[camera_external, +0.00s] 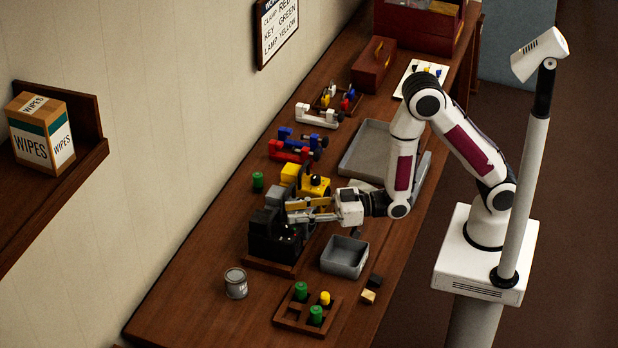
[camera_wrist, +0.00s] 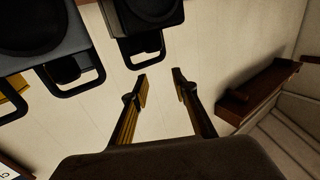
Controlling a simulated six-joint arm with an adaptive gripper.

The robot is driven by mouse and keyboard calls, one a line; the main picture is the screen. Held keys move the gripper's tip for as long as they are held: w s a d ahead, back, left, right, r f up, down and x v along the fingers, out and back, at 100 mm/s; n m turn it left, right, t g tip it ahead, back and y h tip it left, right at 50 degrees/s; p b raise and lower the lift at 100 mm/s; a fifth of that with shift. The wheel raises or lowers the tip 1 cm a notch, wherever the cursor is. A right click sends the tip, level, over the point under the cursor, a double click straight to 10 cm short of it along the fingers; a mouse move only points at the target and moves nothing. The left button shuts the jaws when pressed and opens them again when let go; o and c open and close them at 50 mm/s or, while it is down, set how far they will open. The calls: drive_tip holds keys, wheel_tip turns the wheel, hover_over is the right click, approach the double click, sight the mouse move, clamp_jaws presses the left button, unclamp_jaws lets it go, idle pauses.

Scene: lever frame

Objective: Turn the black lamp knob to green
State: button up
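The lever frame has a black unit (camera_external: 270,238) at its near end, with a grey part and yellow parts (camera_external: 291,173) behind it. My gripper (camera_external: 290,210) is level, pointing left, over or beside the black unit's upper part. In the wrist view my gripper (camera_wrist: 160,84) has its two fingers apart with nothing between them. Just beyond the fingertips is a black unit (camera_wrist: 150,14) with a black loop handle (camera_wrist: 160,52), apart from the fingers. I cannot make out which part is the black lamp knob or its setting.
A grey bin (camera_external: 345,257), a tin can (camera_external: 236,283) and a wooden tray (camera_external: 290,322) with green and yellow cylinders stand at the near end. A lone green cylinder (camera_external: 258,181) stands near the wall.

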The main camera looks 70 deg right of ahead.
drive_tip(key=shift+r, duration=1.05)
drive_tip(key=w+d+r+t+h, duration=0.1)
drive_tip(key=w+d+r, duration=0.2)
drive_tip(key=d, duration=0.3)
drive_tip(key=n+g+y, duration=0.3)
drive_tip(key=n+g, duration=0.2)
drive_tip(key=g, duration=0.4)
approach(286, 226)
drive_tip(key=w+a, duration=0.1)
drive_tip(key=shift+w+a+f, duration=0.2)
drive_tip(key=shift+f, duration=0.3)
drive_tip(key=shift+a, duration=0.1)
drive_tip(key=shift+x, duration=3.85)
